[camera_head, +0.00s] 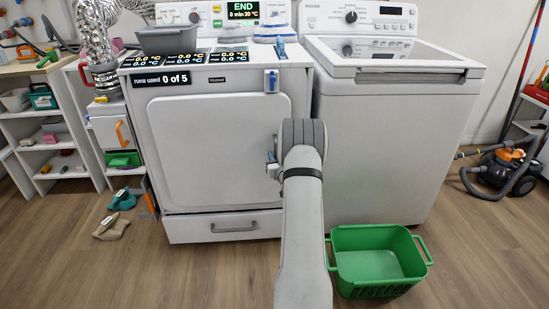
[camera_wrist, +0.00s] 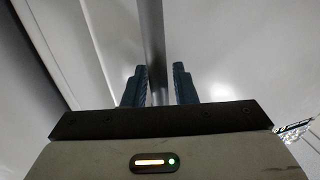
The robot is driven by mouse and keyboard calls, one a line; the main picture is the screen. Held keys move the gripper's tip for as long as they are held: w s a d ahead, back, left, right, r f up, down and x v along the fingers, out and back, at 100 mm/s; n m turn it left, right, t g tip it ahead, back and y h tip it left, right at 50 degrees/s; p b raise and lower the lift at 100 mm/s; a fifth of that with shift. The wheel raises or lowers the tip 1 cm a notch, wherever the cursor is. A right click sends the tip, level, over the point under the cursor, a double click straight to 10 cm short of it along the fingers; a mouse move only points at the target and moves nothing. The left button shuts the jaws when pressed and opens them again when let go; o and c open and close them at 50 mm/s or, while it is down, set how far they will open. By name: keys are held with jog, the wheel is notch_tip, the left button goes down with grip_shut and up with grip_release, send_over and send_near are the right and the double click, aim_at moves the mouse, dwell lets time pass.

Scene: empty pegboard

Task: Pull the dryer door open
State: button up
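The dryer (camera_head: 150,75) is the white machine on the left. Its broad front door (camera_head: 215,150) appears closed, flush with the front. A small blue piece (camera_head: 271,81) sits near the door's upper right corner. My gripper is at the door's right edge, mostly hidden behind my arm in the head view. In the wrist view my gripper (camera_wrist: 161,85) shows two dark blue fingers standing apart. A narrow grey upright strip (camera_wrist: 152,40) runs between them; I cannot tell whether it is a handle or an edge, or whether the fingers touch it.
A white top-loading washer (camera_head: 385,140) stands close on the right. A green basket (camera_head: 378,258) is on the floor before it. A drawer (camera_head: 225,228) lies below the door. Blue and beige items (camera_head: 112,228) lie on the floor at left. Floor before the dryer is clear.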

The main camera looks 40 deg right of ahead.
grip_shut()
